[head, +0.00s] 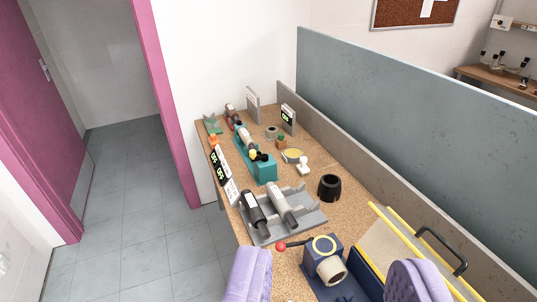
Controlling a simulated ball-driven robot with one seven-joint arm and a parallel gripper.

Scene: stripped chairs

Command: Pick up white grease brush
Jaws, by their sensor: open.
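A small white object (304,166), which looks like the white grease brush, stands on the cork-topped bench, just right of and in front of a round tin with yellow contents (293,156). It is too small to make out bristles. My gripper (332,262) shows at the bottom edge with two purple padded fingers wide apart and no brush between them. It is nearer to me than the white object, which lies farther up the bench. Nothing covers the white object.
Between us stand a black cup-like ring (329,187), a grey rack (296,221) with dark and pale cylinders, and a blue device (323,262) with a red-knobbed lever. A teal machine (263,167) is left of the brush. A partition (390,125) closes the right side.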

